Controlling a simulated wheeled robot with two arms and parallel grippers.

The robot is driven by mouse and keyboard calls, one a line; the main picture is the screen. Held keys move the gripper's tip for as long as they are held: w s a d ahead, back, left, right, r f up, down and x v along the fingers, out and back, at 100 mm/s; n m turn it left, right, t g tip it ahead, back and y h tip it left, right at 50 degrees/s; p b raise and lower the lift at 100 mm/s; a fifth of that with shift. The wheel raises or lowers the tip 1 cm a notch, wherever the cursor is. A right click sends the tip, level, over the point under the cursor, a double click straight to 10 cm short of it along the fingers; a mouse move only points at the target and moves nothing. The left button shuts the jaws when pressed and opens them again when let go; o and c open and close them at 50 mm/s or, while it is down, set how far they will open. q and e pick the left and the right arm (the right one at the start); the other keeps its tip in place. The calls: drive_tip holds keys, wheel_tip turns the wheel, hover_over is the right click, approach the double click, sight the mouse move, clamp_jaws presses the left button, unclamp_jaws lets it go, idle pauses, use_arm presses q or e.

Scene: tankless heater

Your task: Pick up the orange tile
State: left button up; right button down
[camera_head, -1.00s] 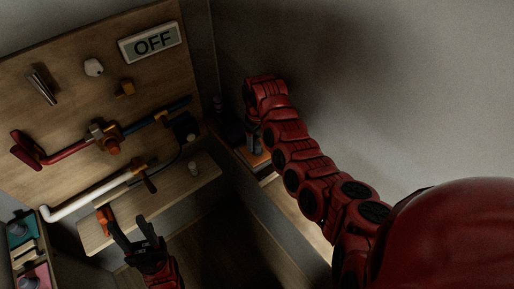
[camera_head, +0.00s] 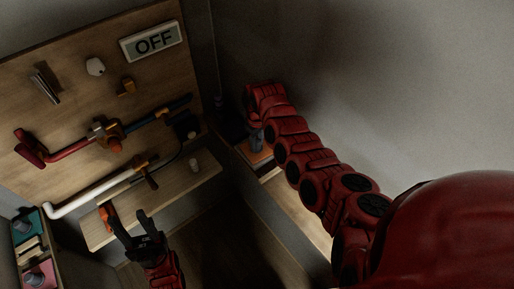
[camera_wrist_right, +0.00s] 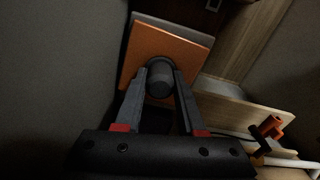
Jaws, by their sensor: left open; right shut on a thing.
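The orange tile (camera_wrist_right: 180,48) fills the upper middle of the right wrist view, with a dark grey round knob (camera_wrist_right: 159,76) standing on its face. My right gripper (camera_wrist_right: 160,82) is shut on this knob, one finger on each side. In the head view the tile (camera_head: 259,156) shows partly beneath the end of my right arm, at the corner ledge; the right fingers are mostly hidden there. I cannot tell whether the tile is lifted clear. My left gripper (camera_head: 130,218) is open and empty, by the front edge of the wooden shelf.
A wooden panel with pipes and an OFF sign (camera_head: 153,41) stands at left. The wooden shelf (camera_head: 168,192) below carries a small pale cylinder (camera_head: 194,165) and an orange-red item (camera_head: 104,215) close to my left gripper. A rack with teal and pink tiles is at lower left.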

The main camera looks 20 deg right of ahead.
idle(0.6)
drive_tip(key=shift+a+r+b, duration=0.15)
drive_tip(key=shift+a+b, duration=0.05)
drive_tip(key=shift+b, duration=0.4)
drive_tip(key=r+b, duration=0.1)
drive_tip(key=r, duration=0.2)
drive_tip(key=r+b, duration=0.2)
drive_tip(key=r, duration=0.1)
drive_tip(key=shift+s+a+r, duration=0.15)
drive_tip(key=shift+a+r, duration=0.05)
drive_tip(key=shift+r, duration=0.2)
drive_tip(key=s+a, duration=0.3)
drive_tip(key=a, duration=0.6)
drive_tip(key=s+a, duration=0.3)
drive_tip(key=a, duration=0.6)
drive_tip(key=shift+s+b, duration=0.3)
